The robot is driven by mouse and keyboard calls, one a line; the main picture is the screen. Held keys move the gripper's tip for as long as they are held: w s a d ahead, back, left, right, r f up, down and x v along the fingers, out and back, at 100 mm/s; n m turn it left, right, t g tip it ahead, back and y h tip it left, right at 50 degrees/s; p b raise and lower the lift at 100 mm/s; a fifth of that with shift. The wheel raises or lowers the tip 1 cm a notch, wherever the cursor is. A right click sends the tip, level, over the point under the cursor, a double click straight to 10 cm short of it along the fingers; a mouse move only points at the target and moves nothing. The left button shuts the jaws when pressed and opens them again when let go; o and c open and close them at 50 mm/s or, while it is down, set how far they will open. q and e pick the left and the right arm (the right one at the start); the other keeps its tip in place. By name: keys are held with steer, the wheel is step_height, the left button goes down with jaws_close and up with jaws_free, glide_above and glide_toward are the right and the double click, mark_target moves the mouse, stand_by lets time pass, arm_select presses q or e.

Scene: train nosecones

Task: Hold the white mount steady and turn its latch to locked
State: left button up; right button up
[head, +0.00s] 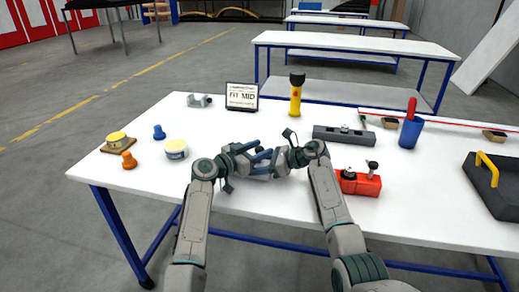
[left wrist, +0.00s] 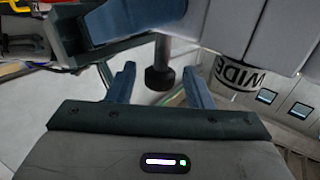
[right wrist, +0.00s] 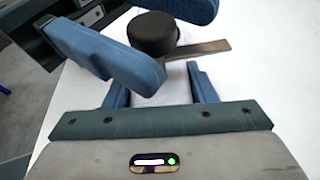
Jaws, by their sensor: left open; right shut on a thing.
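The white mount is mostly hidden under my grippers in the head view; a pale part of it (head: 258,177) shows below them near the table's front. In the right wrist view, a pale piece (right wrist: 160,95) lies between the fingers of my right gripper (right wrist: 160,92), which is shut on it. Above it is a round black knob (right wrist: 153,33) with a flat metal lever (right wrist: 205,49) pointing right, probably the latch. My left gripper (left wrist: 158,85) is open, its fingers either side of a dark knob on a grey post (left wrist: 160,76); contact is unclear. Both grippers (head: 262,158) nearly meet in the head view.
A red block (head: 360,183) with black knobs sits close to my right arm. A dark grey block (head: 344,135), blue cup (head: 410,132), sign (head: 242,96) and yellow torch (head: 296,96) stand behind. A tub (head: 176,149) is left; a dark tray (head: 490,200) is far right.

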arm_select(q)
steer(key=shift+w+d, duration=0.1)
steer(key=shift+d, duration=0.1)
steer(key=shift+c, duration=0.5)
steer(key=c, duration=0.9)
steer(key=shift+n+t+y, duration=0.8)
steer(key=shift+t, duration=0.1)
steer(key=o, duration=1)
steer(key=v, duration=1.2)
